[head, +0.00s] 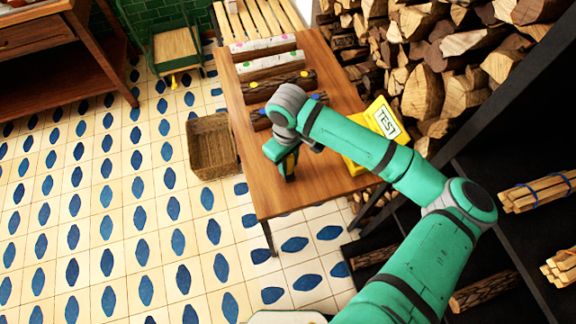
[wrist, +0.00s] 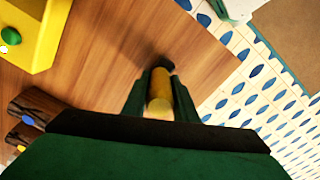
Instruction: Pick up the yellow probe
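The yellow probe (wrist: 160,90) is a short yellow cylinder seen nearly end-on in the wrist view, with a dark far end near the wooden tabletop. My gripper (wrist: 159,100) has a green finger against each side of it and looks shut on it. In the head view my gripper (head: 288,172) points down over the near part of the wooden table (head: 275,195). The probe is mostly hidden there by the fingers. I cannot tell whether its far end touches the table.
A yellow tester (head: 360,150) with a TEST sign (head: 387,122) stands at the table's right side. Several small logs (head: 272,65) with coloured dots lie toward the back. A wicker basket (head: 211,148) is on the floor to the left. Stacked firewood (head: 425,95) stands to the right.

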